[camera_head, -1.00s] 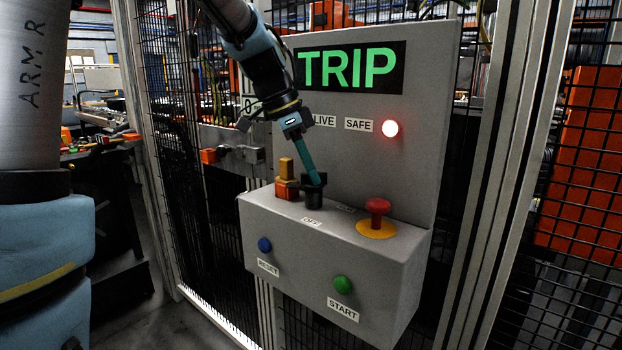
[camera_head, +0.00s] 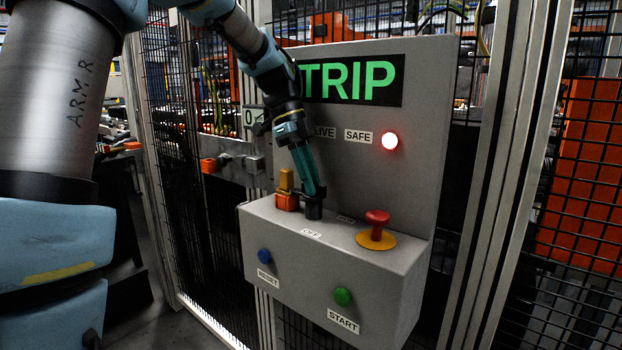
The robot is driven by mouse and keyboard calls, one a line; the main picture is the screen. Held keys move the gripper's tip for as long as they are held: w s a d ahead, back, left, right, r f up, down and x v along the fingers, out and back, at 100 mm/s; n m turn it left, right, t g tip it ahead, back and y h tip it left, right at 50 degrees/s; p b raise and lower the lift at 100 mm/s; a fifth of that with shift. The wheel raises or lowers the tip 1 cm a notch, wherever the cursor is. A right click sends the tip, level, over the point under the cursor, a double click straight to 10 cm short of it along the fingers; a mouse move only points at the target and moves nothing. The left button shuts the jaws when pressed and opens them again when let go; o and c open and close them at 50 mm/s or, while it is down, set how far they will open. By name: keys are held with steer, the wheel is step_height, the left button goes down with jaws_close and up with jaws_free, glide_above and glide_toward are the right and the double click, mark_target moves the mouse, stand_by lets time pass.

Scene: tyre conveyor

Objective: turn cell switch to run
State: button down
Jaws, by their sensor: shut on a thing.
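A grey control box (camera_head: 300,270) carries the cell switch, a black knob (camera_head: 313,210) on its top face. My gripper (camera_head: 312,190) reaches down from above and is shut on the knob, hiding its upper part. An OFF label (camera_head: 311,233) lies just in front of the knob. A second label (camera_head: 346,219), too blurred to read surely, lies to the knob's right. The display (camera_head: 350,80) on the upright panel reads TRIP in green. The lamp (camera_head: 390,141) beside the SAFE label is lit.
A yellow and orange block (camera_head: 287,195) stands close to the left of the knob. A red mushroom button (camera_head: 377,220) is to the right. A blue RESET button (camera_head: 264,256) and green START button (camera_head: 342,296) are on the front. Mesh fencing flanks the box.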

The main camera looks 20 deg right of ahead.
mark_target(295, 189)
stand_by(0.5)
steer(key=c, duration=0.8)
jaws_free()
steer(key=shift+c, duration=0.2)
steer(key=shift+r, duration=0.1)
steer(key=v, duration=1)
steer(key=shift+w+r+b, duration=0.15)
steer(key=shift+r+b, duration=0.1)
steer(key=shift+b, duration=0.15)
steer(key=shift+a, duration=0.1)
